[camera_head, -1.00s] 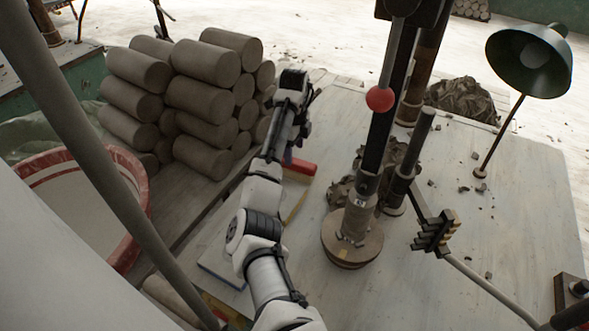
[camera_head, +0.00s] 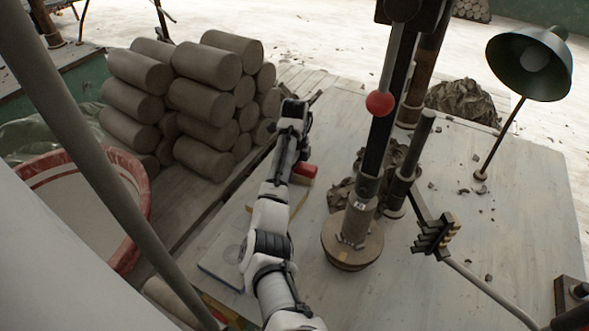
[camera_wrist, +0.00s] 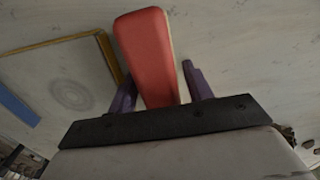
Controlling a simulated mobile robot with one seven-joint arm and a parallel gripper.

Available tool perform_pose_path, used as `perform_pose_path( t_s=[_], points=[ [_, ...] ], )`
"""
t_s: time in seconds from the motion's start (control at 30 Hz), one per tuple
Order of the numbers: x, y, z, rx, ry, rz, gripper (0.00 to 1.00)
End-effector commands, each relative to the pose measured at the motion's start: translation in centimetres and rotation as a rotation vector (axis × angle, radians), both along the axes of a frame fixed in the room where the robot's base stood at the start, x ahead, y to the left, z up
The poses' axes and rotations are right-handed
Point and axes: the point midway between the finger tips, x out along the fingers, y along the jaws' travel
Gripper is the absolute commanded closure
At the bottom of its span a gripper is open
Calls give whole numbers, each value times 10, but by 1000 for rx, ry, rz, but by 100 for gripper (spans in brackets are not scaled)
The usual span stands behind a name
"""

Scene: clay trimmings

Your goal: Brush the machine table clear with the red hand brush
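The hand brush's red handle (camera_wrist: 148,55) stands out in the wrist view, between the two purple fingers of my gripper (camera_wrist: 158,72). The fingers are open, with a gap showing on each side of the handle. The bristles cannot be made out. In the head view only one end of the red handle (camera_head: 305,171) shows beside my arm, which hides the rest and the fingers. The pale machine table (camera_head: 500,230) bears scattered clay crumbs (camera_head: 465,190) on its right side and grey clay trimmings (camera_head: 341,194) around the machine's base.
The machine's column with its round foot (camera_head: 352,250) stands right of my arm, with a red-knobbed lever (camera_head: 380,103) above. A green lamp (camera_head: 530,62) is at the right. Stacked clay rolls (camera_head: 205,100) lie left. A yellow-edged board (camera_wrist: 65,85) lies left of the brush.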

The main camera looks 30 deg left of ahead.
Motion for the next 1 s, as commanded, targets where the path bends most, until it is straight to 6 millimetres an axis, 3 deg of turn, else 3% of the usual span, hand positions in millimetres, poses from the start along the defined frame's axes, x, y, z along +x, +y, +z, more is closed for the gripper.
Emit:
perform_pose_path(
  t_s=[0.03, 0.3, 0.67, 0.83, 0.97, 1.0],
  points=[
    [0, 0, 0, 0, 0, 0, 56],
    [0, 0, 1, 0, -1, 0, 88],
    [1, 0, 7, 1, -2, 0, 88],
    [1, 0, 27, 3, -4, -1, 88],
    [1, 2, 64, 6, -4, 1, 88],
    [0, 3, 82, 7, -3, 1, 88]
  ],
)
